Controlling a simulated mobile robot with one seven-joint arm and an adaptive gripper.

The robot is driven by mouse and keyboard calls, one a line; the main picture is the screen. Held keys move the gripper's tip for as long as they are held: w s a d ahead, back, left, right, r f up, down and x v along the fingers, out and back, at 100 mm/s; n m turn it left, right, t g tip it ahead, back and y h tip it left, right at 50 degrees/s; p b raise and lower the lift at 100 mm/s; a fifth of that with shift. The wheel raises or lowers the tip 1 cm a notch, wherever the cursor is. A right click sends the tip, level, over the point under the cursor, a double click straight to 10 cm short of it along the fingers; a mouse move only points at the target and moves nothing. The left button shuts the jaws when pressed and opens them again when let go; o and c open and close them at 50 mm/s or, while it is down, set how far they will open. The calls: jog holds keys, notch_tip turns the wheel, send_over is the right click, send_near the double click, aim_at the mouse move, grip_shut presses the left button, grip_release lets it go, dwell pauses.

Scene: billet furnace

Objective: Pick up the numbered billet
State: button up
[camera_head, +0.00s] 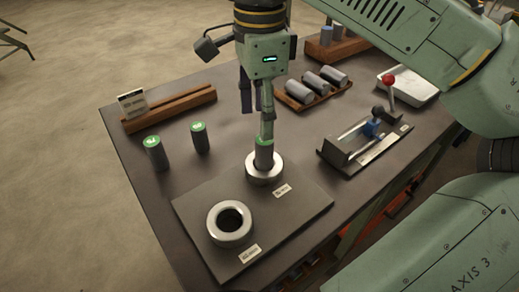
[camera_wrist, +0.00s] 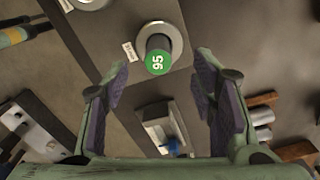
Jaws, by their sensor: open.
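A dark grey billet (camera_head: 264,155) with a green top stands upright in the far steel ring (camera_head: 262,180) on the grey plate. Its green top (camera_wrist: 158,62) reads 95 in the wrist view, inside the ring (camera_wrist: 178,38). My gripper (camera_head: 257,122) points down over this billet. Its fingers (camera_wrist: 161,80) are spread wide and hold nothing. In the wrist view the billet's top lies a little beyond the line between the fingertips. Two more billets with numbered green tops, a nearer one (camera_head: 157,154) and a farther one (camera_head: 200,138), stand upright on the table at the left.
An empty steel ring (camera_head: 215,237) sits on the plate's near end. A fixture with a red-knobbed lever (camera_head: 365,142) stands at the right. A tray with several lying grey cylinders (camera_head: 290,103) is behind. A wooden rack (camera_head: 170,110) is at the back left.

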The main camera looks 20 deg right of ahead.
aim_at(264, 146)
notch_tip(264, 146, down, 3)
jog(key=shift+s+d+r, duration=0.1)
jog(key=f, duration=0.3)
jog(key=f+p, duration=0.1)
jog(key=shift+s+d+f, duration=0.1)
jog(key=shift+d+f, duration=0.05)
jog(key=shift+d, duration=0.2)
jog(key=shift+f, duration=0.5)
grip_shut()
jog(key=shift+r, duration=0.1)
